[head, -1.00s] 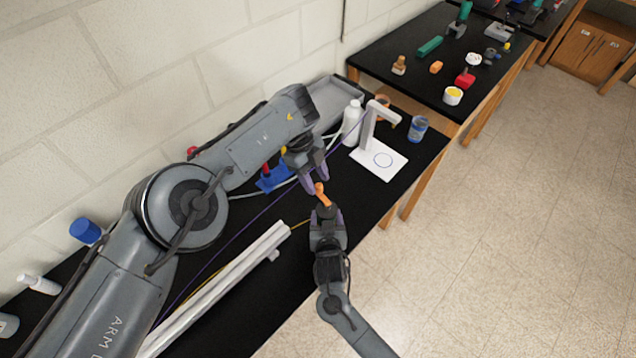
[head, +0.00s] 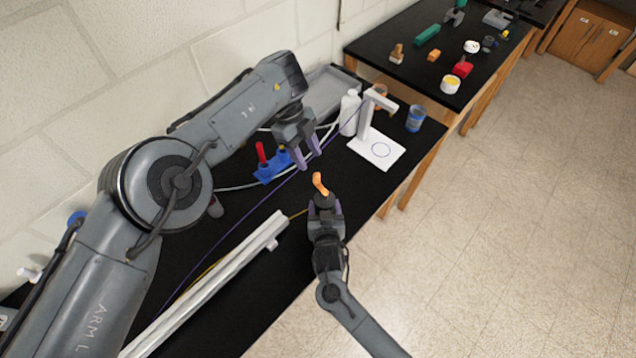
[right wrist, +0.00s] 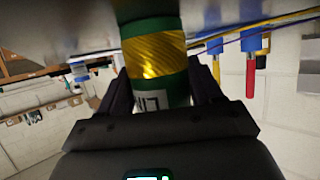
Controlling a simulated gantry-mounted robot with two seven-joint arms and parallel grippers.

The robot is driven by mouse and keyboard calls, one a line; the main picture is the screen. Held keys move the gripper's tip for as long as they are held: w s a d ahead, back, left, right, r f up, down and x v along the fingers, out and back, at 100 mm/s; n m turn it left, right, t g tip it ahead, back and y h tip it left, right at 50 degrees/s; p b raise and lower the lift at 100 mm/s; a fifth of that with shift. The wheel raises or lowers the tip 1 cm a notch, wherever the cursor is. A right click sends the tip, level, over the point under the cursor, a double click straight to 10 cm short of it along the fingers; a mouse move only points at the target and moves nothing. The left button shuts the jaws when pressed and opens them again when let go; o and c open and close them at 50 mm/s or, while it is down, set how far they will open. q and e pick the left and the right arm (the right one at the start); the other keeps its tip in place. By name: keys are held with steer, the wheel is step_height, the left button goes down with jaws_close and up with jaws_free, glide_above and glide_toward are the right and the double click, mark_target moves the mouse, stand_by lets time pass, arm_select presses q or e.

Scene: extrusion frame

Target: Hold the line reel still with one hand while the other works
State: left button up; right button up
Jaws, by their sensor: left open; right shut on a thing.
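The line reel (right wrist: 155,55) shows in the right wrist view as a green cylinder with a shiny gold-yellow wound band and a partly hidden white label. My right gripper (head: 323,198) is shut on it, with a finger on each side. In the head view an orange piece (head: 320,184) sticks up from the right gripper's tips; the rest of what it holds is mostly hidden there. My left gripper (head: 305,160) is open and empty, up and left of the orange piece and apart from it.
On the black bench are a pale rail (head: 205,295), a blue holder (head: 272,168) with a red-handled tool, a white stand (head: 376,150), a white bottle (head: 349,112), a blue jar (head: 415,118) and a grey tray (head: 330,88). Purple and yellow lines run across the bench.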

stand_by(0.3)
steer(key=o, duration=1.2)
steer(key=shift+s, duration=0.15)
